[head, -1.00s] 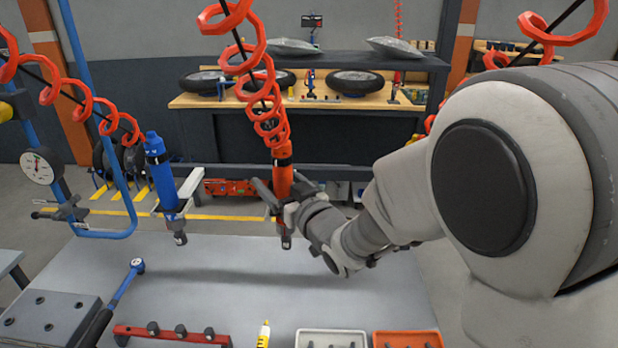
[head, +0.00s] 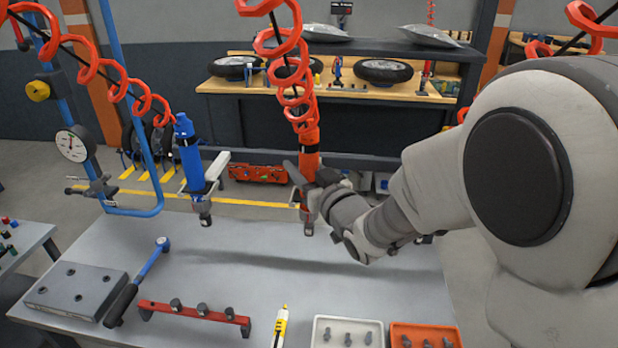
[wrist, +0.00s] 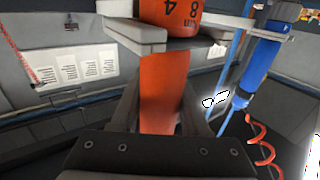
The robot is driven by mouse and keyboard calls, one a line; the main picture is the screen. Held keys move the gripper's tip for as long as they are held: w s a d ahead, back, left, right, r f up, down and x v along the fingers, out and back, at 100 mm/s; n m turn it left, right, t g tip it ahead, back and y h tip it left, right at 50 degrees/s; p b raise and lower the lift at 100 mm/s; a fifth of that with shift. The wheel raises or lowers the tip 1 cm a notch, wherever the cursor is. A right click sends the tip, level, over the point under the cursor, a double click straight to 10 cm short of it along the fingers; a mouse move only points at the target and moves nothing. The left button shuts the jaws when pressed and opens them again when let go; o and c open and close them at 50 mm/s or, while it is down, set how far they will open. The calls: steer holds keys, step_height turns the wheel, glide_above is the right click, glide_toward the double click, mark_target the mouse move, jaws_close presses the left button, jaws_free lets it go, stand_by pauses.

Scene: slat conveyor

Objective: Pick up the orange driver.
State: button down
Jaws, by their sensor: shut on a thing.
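The orange driver (head: 307,164) hangs upright from a coiled orange hose above the table, near the middle of the head view. My gripper (head: 308,186) is around its body and shut on it. In the wrist view the orange driver (wrist: 162,85) stands between the two fingers of my gripper (wrist: 165,38), with dark figures on its upper part. In the head view part of the driver is hidden behind the fingers, and its tip shows below them.
A blue driver (head: 190,155) hangs to the left.

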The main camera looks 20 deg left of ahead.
steer(key=shift+r, duration=0.25)
